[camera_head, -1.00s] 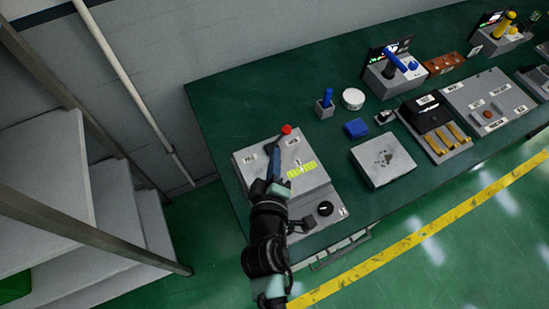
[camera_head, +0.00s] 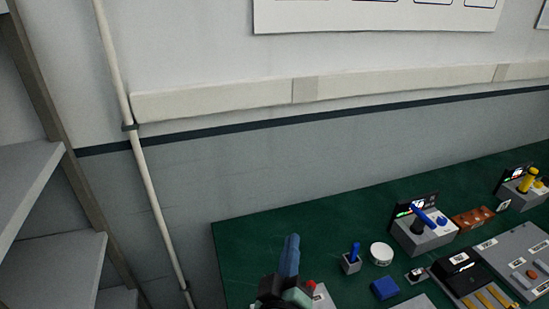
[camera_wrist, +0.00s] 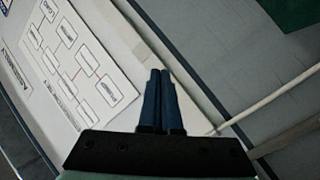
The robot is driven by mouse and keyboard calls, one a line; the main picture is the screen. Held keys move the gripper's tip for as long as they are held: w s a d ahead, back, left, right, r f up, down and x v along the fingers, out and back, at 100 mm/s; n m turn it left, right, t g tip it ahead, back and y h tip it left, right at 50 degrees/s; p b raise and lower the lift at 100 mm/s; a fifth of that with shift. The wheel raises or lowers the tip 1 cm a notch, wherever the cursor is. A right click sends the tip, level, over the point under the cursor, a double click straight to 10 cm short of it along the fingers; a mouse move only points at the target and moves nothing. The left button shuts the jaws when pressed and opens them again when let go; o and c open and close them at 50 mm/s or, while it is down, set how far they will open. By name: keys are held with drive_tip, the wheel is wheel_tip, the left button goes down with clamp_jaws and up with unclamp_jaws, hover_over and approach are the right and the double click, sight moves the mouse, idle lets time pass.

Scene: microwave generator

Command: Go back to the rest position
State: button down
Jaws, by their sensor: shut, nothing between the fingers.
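My gripper (camera_head: 291,240) is at the bottom centre of the head view, with its dark blue fingers pointing up. It is raised in front of the green workbench (camera_head: 245,237), near the bench's left end. In the wrist view, the two fingers of my gripper (camera_wrist: 160,74) lie together with nothing between them. A red button (camera_head: 311,284) on the panel box shows just beside my gripper; most of that box is hidden or out of the frame.
A pipe (camera_head: 150,190) and grey shelves (camera_head: 55,265) stand at the left. On the bench are a white round container (camera_head: 381,253), a blue block (camera_head: 385,288) and a joystick box (camera_head: 424,237).

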wheel_tip(320, 180, up, 14)
drive_tip(key=w+m+t, duration=0.1)
drive_tip(key=m+t, duration=0.2)
drive_tip(key=s+a+r+m+t+y+b, duration=0.1)
drive_tip(key=s+r, duration=0.3)
drive_tip(key=r, duration=0.5)
drive_tip(key=s+a+r+m+t+y, duration=0.1)
drive_tip(key=s+r+t, duration=0.2)
drive_tip(key=r, duration=0.6)
drive_tip(key=s+a+r+m+t+y+b, duration=0.1)
drive_tip(key=s+r+t, duration=0.2)
drive_tip(key=s+r, duration=0.3)
wheel_tip(320, 180, up, 3)
drive_tip(key=shift+s+r+b, duration=0.1)
drive_tip(key=shift+s+b, duration=0.2)
drive_tip(key=shift+s, duration=0.1)
